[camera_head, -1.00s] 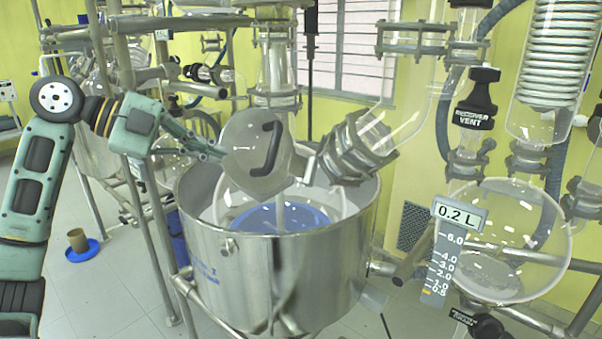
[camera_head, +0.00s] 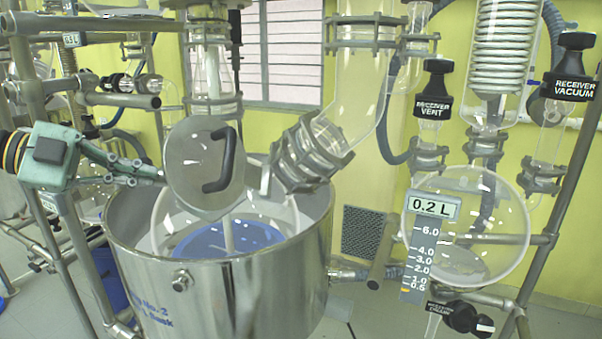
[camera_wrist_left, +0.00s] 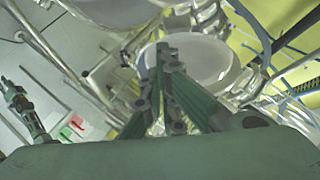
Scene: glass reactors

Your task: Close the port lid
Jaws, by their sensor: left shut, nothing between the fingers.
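The port lid (camera_head: 192,178) is a round, greyish, translucent disc with a black curved handle (camera_head: 225,160). It stands tilted open above the steel vessel (camera_head: 210,292), to the left of the clamped glass port neck (camera_head: 306,155). My left gripper (camera_head: 160,176) comes in from the left with its fingers together and empty. Its tips are close to the lid's left edge; I cannot tell if they touch. In the left wrist view the closed fingers (camera_wrist_left: 163,50) point at a pale round disc (camera_wrist_left: 205,62), which looks like the lid.
Glass tubes and metal clamps (camera_head: 370,35) rise behind the port. A receiver flask (camera_head: 480,235) with a 0.2 L display stands at right, below black vent and vacuum valves. Metal frame poles (camera_head: 45,130) stand beside my left arm. A blue surface (camera_head: 228,238) shows inside the vessel.

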